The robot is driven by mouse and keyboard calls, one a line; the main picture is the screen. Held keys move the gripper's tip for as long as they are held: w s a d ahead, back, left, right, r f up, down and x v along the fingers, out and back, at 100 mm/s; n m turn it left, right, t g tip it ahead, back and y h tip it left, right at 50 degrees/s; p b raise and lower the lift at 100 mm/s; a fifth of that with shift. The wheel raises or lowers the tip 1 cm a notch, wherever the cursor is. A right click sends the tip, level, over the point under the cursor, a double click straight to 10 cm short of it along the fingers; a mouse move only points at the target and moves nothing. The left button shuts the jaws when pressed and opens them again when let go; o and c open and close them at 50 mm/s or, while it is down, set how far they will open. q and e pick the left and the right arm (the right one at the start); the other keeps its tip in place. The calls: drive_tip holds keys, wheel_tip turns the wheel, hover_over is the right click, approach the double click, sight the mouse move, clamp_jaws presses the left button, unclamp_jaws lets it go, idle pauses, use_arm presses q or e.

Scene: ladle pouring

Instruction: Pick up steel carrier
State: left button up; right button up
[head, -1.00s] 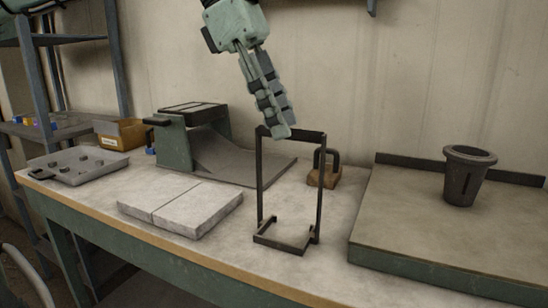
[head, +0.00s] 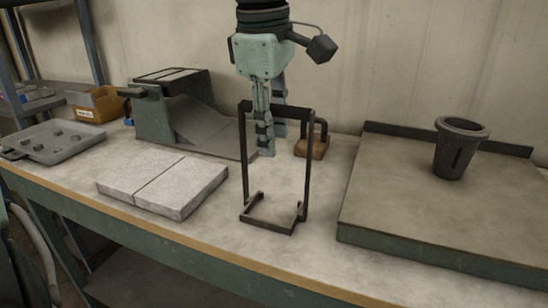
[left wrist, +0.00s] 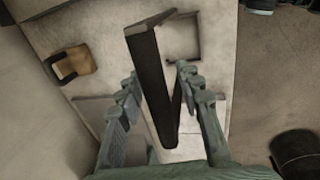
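The steel carrier (head: 268,224) is a dark, tall open frame with a square base, standing upright on the bench in the head view. In the left wrist view its dark top bar (left wrist: 152,78) runs between my fingers. My left gripper (head: 272,144) points down over the carrier. One finger is in front of the top bar and one behind it. The fingers (left wrist: 157,75) are open, with a gap showing on both sides of the bar. My right gripper is not in view.
A brown block with a dark handle (head: 312,146) stands close behind the carrier. Pale slabs (head: 163,183) lie to its left. A raised platform (head: 420,215) with a dark cup (head: 455,150) is to the right. A ramped box (head: 165,115) and a tray (head: 50,141) are further left.

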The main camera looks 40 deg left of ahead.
use_arm(q)
drive_tip(key=shift+f+b, duration=0.3)
drive_tip(key=shift+f, duration=0.05)
idle(0.5)
clamp_jaws()
idle(0.6)
